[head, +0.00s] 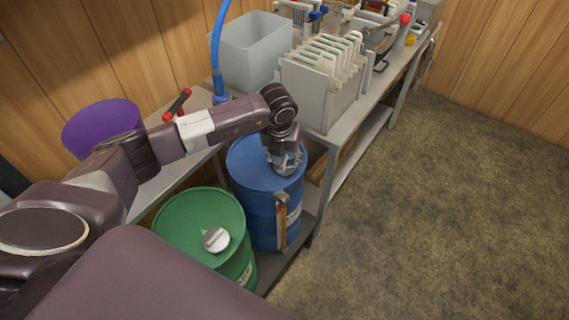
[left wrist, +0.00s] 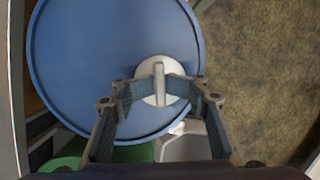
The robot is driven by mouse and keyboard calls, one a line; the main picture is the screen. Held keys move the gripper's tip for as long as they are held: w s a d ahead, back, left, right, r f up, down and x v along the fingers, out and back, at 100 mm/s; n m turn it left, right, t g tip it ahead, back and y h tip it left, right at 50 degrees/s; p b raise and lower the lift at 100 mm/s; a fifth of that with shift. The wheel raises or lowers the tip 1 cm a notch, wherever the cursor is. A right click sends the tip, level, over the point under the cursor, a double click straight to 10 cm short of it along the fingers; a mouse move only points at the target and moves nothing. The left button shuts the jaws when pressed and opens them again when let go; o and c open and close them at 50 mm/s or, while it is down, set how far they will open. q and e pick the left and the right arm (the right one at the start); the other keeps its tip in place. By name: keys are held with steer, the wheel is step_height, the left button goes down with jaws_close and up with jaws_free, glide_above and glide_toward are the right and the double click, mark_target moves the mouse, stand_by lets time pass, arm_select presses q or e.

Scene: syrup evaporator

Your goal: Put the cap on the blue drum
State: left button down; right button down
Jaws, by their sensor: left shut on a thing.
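The blue drum (head: 262,178) stands on a low shelf below the bench, and its round top (left wrist: 95,60) fills much of the left wrist view. My left gripper (head: 284,162) is over the right part of this top, pointing down. In the left wrist view my left gripper (left wrist: 160,92) is shut on a pale round cap (left wrist: 157,68) with a raised bar across it. The cap is over the drum's top near the rim. I cannot tell whether it touches or is seated, as the fingers hide part of it. My right gripper is not in view.
A green drum (head: 190,215) with a pale round cap (head: 216,239) on it stands beside the blue drum. An orange-handled tool (head: 281,222) is at the blue drum's front. A purple bucket (head: 103,125), a grey bin (head: 250,50) and a filter rack (head: 315,90) stand above. Open floor lies right.

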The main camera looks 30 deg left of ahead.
arm_select(q)
steer(key=shift+s+f+m+b, duration=0.2)
steer(key=shift+f+m+b, duration=0.25)
steer(key=shift+m, duration=0.55)
steer(key=shift+r+m+h, duration=0.15)
steer(key=shift+m+h, duration=0.15)
steer(key=shift+m, duration=0.3)
